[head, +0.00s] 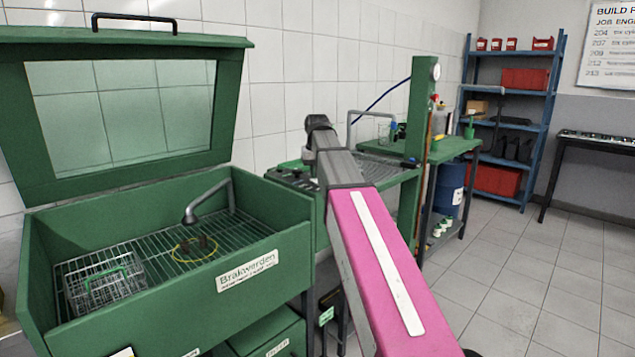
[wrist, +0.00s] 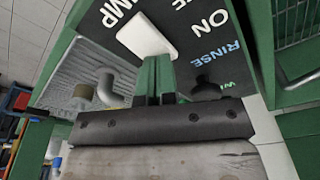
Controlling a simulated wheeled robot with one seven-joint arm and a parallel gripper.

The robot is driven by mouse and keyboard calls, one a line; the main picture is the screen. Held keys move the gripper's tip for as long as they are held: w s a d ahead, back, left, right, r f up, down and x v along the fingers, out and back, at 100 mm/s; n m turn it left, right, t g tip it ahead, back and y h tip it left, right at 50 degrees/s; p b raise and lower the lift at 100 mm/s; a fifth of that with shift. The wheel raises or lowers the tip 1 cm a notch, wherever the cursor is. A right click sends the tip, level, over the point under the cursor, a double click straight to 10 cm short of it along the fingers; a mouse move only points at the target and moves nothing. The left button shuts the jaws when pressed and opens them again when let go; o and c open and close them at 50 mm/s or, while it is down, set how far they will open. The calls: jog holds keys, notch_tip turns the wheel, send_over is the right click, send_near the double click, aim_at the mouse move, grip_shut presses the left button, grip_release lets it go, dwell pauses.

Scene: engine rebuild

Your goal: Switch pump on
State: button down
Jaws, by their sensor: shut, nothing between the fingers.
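In the wrist view, a dark control panel (wrist: 232,58) carries white and blue lettering, including "ON", "RINSE" and a cut-off "...MP". A white block-like paddle (wrist: 146,35), which looks like the pump switch, stands on it beside the "...MP" lettering. My gripper (wrist: 158,62) is shut and empty. Its narrow green-looking fingers end at the paddle's lower edge; I cannot tell whether they touch it. A black knob (wrist: 207,87) sits to the right of the fingers. In the head view, the panel (head: 293,179) is partly visible beside the washer, and my arm hides the fingers.
The green parts washer (head: 100,232) stands at left with its windowed lid raised. A wire basket (head: 101,285) and a yellow ring (head: 195,250) lie on its rack. In the wrist view, a grey bent pipe (wrist: 106,88) is left of the fingers. Floor at right is clear.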

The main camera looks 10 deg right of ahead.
jog(key=shift+f, duration=0.25)
jog(key=shift+r, duration=3.5)
